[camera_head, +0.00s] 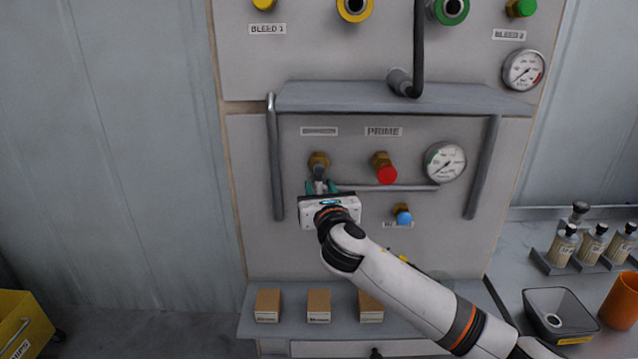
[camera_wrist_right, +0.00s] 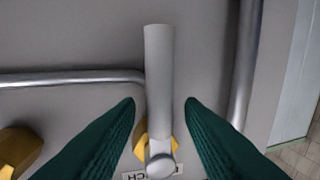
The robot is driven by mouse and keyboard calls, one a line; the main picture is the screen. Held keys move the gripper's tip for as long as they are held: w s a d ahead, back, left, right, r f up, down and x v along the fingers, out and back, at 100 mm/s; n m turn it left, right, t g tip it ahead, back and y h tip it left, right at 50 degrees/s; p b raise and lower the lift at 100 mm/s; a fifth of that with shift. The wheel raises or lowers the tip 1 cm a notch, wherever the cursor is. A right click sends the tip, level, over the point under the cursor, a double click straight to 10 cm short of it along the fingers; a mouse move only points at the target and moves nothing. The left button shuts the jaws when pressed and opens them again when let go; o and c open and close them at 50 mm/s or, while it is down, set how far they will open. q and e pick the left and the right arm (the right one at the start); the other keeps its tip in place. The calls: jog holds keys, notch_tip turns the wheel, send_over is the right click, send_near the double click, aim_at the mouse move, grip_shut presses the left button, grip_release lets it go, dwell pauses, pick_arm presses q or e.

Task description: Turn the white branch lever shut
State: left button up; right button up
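The white branch lever (camera_wrist_right: 159,80) is a pale round bar on a brass valve (camera_wrist_right: 141,146) in the right wrist view, running upward in that picture from a rounded hub. My right gripper (camera_wrist_right: 160,103) is open, with one green finger on each side of the lever and a visible gap on both sides. In the head view, my right gripper (camera_head: 321,187) is at the panel just below the brass valve (camera_head: 319,161), and the lever is mostly hidden there by the gripper. My left gripper is not in view.
A red knob (camera_head: 387,174) labelled PRIME, a blue knob (camera_head: 403,215) and a gauge (camera_head: 445,162) sit right of the valve. A thin pipe (camera_head: 395,188) runs beside the gripper. A grey shelf (camera_head: 380,98) overhangs above. Small boxes (camera_head: 318,305) stand on the ledge below.

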jog(key=shift+w+a, duration=0.15)
jog(key=shift+w, duration=0.55)
jog(key=shift+c, duration=0.3)
grip_shut()
